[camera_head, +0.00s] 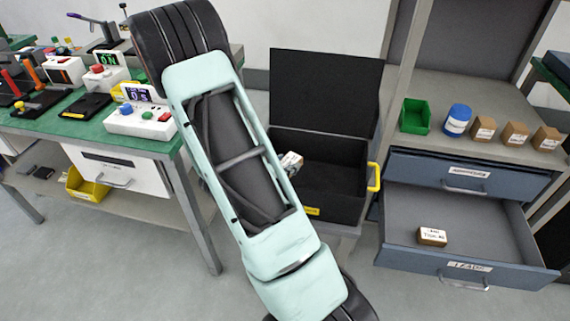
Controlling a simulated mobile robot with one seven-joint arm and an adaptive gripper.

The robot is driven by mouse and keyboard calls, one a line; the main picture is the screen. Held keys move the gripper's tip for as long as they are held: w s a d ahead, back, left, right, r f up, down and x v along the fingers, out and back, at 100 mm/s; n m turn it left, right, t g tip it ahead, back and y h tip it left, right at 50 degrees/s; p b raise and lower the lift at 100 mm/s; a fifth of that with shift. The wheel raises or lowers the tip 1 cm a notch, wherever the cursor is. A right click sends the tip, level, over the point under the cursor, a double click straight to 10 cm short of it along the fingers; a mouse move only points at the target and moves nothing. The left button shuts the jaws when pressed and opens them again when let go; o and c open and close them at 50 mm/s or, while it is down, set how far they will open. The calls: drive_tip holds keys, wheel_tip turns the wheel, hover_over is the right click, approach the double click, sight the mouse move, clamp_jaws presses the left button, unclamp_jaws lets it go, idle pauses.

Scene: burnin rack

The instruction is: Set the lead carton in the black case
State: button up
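The black case (345,205) stands open on a low grey stand, its lid (325,95) raised at the back. A small whitish item with dark marks (292,163) shows at the case's left side, partly hidden by my arm; I cannot tell what it is or whether anything holds it. A brown carton with a white printed label (432,236) lies in the open lower drawer at the right; its print is too small to read surely. My arm crosses the middle of the view, and my gripper does not show.
The pulled-out drawer (480,222) juts out right of the case, below a shut drawer (465,172). On the counter above stand a green bin (415,116), a blue jar (457,120) and several brown cartons (515,133). A green workbench (75,128) with devices is at left.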

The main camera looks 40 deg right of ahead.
drive_tip(key=o, duration=0.4)
drive_tip(key=shift+s+a+f, duration=0.1)
drive_tip(key=shift+s+f, duration=0.1)
drive_tip(key=shift+f, duration=0.35)
drive_tip(key=shift+o, duration=0.2)
drive_tip(key=shift+r+p, duration=0.4)
drive_tip(key=shift+r, duration=0.2)
drive_tip(key=p+v, duration=0.3)
drive_tip(key=v, duration=0.9)
drive_tip(key=shift+w+r, duration=0.2)
